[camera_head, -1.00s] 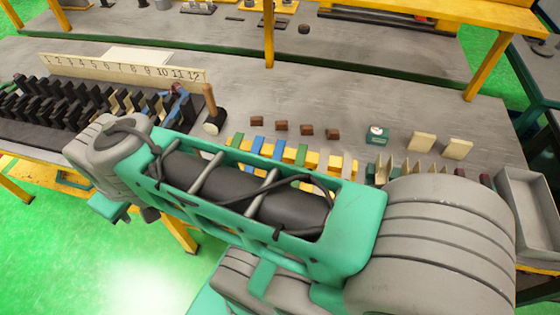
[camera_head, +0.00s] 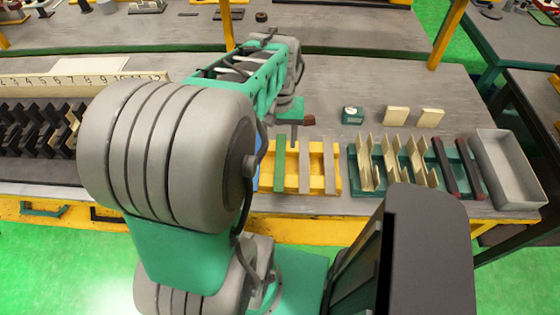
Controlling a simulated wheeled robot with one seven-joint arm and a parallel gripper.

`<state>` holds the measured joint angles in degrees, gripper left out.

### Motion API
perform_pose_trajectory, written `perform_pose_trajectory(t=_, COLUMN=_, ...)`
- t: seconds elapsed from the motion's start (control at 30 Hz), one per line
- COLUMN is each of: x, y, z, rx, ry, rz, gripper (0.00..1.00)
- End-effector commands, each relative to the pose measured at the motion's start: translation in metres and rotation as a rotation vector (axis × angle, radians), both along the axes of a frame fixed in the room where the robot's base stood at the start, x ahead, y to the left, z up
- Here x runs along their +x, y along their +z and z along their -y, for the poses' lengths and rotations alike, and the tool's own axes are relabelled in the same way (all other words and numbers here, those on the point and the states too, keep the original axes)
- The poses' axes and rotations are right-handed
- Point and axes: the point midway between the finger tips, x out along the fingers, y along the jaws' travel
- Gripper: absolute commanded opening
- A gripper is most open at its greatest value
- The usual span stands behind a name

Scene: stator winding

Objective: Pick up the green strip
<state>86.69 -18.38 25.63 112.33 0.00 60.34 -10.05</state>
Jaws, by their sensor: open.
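The green strip (camera_head: 279,165) stands upright or leans in a yellow rack (camera_head: 318,184) near the front of the workbench. A sliver of a blue strip (camera_head: 257,148) shows to its left, and a pale strip (camera_head: 304,168) and a grey strip (camera_head: 330,168) are to its right. My gripper (camera_head: 294,138) points down just above and behind the top of the green strip in the picture. It is open and holds nothing that I can see; its fingers are small and partly blurred. My arm hides the left part of the rack.
A brown block (camera_head: 309,120) is beside my gripper. To the right are a small green box (camera_head: 352,115), two pale blocks (camera_head: 396,115), a green rack (camera_head: 368,190) with pale and dark pieces, and a grey bin (camera_head: 512,180). A numbered black rack (camera_head: 40,165) is at left.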

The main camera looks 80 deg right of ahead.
Motion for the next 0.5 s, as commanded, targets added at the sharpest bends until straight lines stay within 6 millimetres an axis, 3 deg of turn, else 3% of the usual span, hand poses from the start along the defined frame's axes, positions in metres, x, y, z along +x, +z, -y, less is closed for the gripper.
perform_pose_trajectory(t=0.5, x=-0.002, y=-0.074, z=0.0, rx=0.003, ry=-0.008, rz=0.0, gripper=0.53)
